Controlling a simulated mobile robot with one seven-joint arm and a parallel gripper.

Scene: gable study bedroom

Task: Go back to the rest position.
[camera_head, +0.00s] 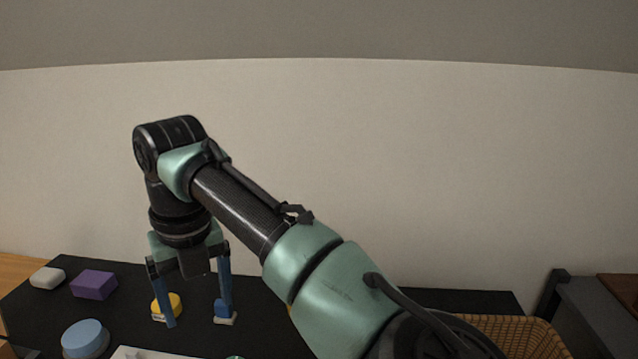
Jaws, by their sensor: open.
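My gripper (196,320) hangs from the arm, pointing down over the black table (270,286). Its two blue fingers are apart, and I see nothing held between them. A yellow round object (175,304) shows behind the left finger, partly hidden by it. I cannot tell how far the fingertips are above the table. My arm reaches in from the lower right and bends down at the wrist, hiding part of the table.
On the table's left are a white block (47,278), a purple block (93,285) and a light blue round object (85,337). A white flat thing (140,353) shows at the bottom edge. A wicker basket (530,335) stands at right. A pale wall (420,180) rises behind.

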